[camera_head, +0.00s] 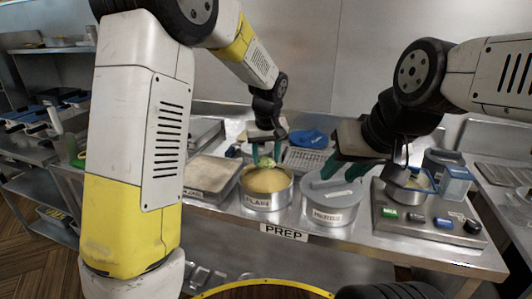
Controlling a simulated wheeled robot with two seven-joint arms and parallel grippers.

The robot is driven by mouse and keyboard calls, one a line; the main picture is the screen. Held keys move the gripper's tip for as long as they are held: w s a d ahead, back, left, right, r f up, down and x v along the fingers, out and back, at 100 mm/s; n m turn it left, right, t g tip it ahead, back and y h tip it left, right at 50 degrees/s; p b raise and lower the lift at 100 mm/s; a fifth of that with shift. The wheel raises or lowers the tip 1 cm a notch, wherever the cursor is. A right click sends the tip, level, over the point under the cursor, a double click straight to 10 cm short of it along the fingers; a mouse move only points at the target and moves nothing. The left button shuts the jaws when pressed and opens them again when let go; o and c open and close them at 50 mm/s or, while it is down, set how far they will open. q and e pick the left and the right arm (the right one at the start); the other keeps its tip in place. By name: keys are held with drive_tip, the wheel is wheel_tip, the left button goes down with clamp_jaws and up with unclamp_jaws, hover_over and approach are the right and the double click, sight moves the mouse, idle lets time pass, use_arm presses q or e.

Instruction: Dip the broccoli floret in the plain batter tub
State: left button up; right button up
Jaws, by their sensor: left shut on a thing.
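The plain batter tub (262,201) is a round metal tub labelled PLAIN, filled with tan batter, on the metal prep counter. My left gripper (267,152) is above the tub, pointing down and shut on the green broccoli floret (266,162). The floret is at the back part of the tub's opening, low over the batter; I cannot tell whether it touches the batter. My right gripper (346,170) is open, with its green fingers apart and nothing seen between them, above the grey lidded tub.
A grey lidded tub (332,214) stands right of the plain tub. A shallow tray (212,174) is on its left. A wire rack (305,158) and blue item (308,138) lie behind. A machine with coloured buttons (425,222) stands at the right.

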use_arm(q)
drive_tip(key=shift+r, duration=1.5)
